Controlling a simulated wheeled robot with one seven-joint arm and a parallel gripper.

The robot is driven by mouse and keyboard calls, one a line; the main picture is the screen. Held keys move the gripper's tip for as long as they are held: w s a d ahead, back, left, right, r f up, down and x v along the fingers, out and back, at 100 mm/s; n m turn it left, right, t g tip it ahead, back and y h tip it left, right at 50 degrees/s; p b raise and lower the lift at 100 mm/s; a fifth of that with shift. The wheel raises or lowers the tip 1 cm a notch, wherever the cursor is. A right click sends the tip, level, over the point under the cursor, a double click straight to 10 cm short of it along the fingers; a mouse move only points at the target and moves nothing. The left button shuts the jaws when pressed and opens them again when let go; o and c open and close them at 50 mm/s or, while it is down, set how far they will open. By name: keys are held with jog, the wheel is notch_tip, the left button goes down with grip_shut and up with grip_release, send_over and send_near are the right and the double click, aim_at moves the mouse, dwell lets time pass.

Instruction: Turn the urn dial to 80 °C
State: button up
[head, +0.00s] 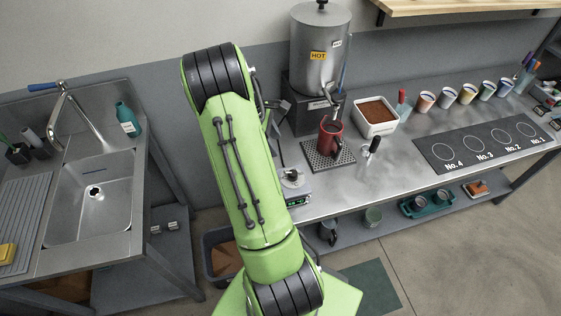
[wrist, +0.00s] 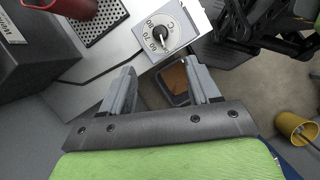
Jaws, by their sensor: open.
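The urn (head: 318,50) is a tall steel cylinder with a HOT label, standing at the back of the steel counter. The dial (wrist: 161,36) is a dark round knob on a light grey box, with 60, 70 and 80 marked around it; its exact setting is too small to read. The box (head: 296,191) sits at the counter's left front end in the head view and has a green display. My gripper (wrist: 159,72) is open and empty, its fingers apart from the box and pointing toward it. In the head view my green arm hides the gripper.
A red mug (head: 330,139) stands on the drip tray (head: 318,160) near the box; a dark cable runs along the counter by it. A bin (head: 213,243) stands on the floor below the counter's left end. A sink (head: 92,200) is at the left.

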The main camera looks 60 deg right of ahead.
aim_at(292, 173)
jog(key=b+x, duration=0.1)
jog(key=x, duration=1.4)
jog(key=shift+f, duration=0.1)
jog(key=shift+a, duration=0.1)
jog(key=shift+c, duration=0.2)
jog(key=c, duration=1)
